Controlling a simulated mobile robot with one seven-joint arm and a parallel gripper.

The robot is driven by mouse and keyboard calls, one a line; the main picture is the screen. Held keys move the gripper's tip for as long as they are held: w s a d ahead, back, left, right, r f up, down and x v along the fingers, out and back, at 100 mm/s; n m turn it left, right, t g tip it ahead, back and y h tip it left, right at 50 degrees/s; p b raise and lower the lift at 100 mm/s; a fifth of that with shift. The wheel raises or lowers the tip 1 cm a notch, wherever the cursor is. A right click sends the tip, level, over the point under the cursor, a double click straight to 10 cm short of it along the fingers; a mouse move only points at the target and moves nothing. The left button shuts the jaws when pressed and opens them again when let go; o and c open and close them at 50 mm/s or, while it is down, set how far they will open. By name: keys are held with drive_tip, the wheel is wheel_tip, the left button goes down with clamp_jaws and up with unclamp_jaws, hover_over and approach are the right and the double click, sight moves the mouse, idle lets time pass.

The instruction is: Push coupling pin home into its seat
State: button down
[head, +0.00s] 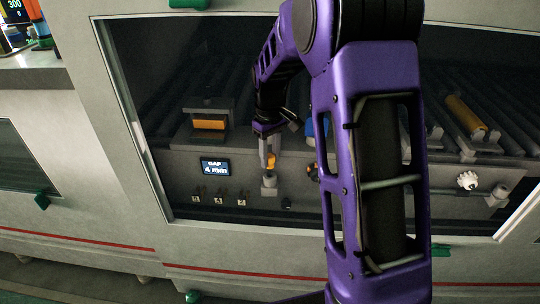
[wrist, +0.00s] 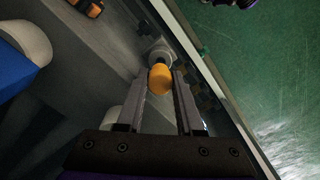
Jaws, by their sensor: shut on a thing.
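The coupling pin's orange head (head: 271,161) shows low in the window opening in the head view, just above a grey seat (head: 269,183). My gripper (head: 267,157) points down over it, with its fingers around the orange head. In the wrist view the head (wrist: 160,78) sits between my two fingertips (wrist: 163,76), and the pale round seat (wrist: 157,52) shows just beyond it. The pin's shank is hidden, so how deep it stands cannot be seen directly. A small display (head: 215,167) beside the seat reads "GAP 4 mm".
An orange block (head: 209,124) sits in a grey holder to the left. A yellow cylinder (head: 465,113) lies on the rollers at the right, above a white toothed knob (head: 467,180). The window frame (head: 135,120) bounds the opening. A blue object (wrist: 14,70) is at left in the wrist view.

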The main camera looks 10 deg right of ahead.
drive_tip(key=shift+m, duration=0.5)
drive_tip(key=shift+f+b, duration=0.3)
drive_tip(key=shift+f, duration=0.25)
drive_tip(key=shift+r, duration=0.15)
drive_tip(key=shift+r+p, duration=0.4)
drive_tip(key=shift+p, duration=0.1)
